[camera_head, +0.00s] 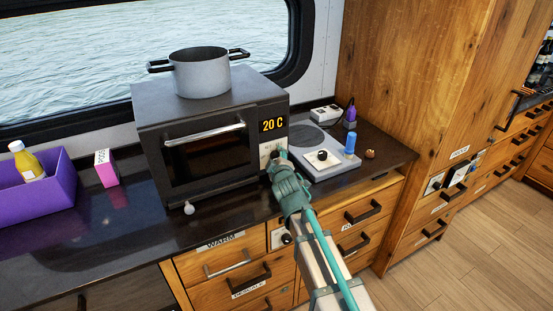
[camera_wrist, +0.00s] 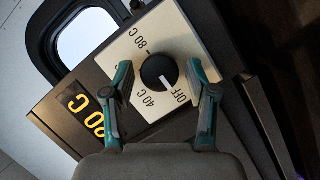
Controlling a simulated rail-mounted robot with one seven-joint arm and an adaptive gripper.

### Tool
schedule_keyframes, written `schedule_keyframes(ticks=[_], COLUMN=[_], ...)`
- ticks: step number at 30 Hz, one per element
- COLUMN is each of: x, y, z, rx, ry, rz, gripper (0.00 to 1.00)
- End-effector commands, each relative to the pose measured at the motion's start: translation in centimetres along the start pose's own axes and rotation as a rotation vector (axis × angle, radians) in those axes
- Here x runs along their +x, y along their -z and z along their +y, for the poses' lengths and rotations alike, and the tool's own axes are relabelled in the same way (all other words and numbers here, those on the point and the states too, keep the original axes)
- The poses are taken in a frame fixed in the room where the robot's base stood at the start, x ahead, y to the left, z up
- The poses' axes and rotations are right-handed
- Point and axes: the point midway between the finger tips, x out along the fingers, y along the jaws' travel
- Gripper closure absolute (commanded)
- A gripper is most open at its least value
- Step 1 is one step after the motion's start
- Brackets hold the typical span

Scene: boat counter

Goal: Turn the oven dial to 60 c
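The dark oven (camera_head: 150,108) stands on the counter, and its display (camera_head: 272,125) reads 20 C. In the wrist view, the round black oven dial (camera_wrist: 158,72) sits on a pale panel (camera_wrist: 160,35) marked OFF, 40 C and 80 C. The dial's white pointer points towards OFF. My gripper (camera_head: 279,156) is in front of the oven's right-hand panel and hides the dial in the head view. In the wrist view my gripper (camera_wrist: 159,67) is open, with one finger on each side of the dial and visible gaps. No contact shows.
A grey pot (camera_head: 200,77) sits on the oven. A hotplate unit (camera_head: 322,166) with its own knob and a blue cylinder (camera_head: 350,145) stand close on the right. A purple bin (camera_head: 60,195) and pink box (camera_head: 105,168) are left. Drawers lie below the counter.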

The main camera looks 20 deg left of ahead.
Motion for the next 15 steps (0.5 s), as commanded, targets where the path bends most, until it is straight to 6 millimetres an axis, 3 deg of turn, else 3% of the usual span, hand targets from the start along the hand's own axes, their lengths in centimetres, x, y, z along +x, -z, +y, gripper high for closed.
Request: schedule_keyframes(ticks=[1, 8, 15], x=[-0.01, -0.02, -0.05], y=[0.01, 0.01, 0.10], z=[0.01, 0.01, 0.16], rx=[0.000, 0.000, 0.015], ry=[0.000, 0.000, 0.007], rz=[0.000, 0.000, 0.000], gripper=[0.56, 0.95, 0.96])
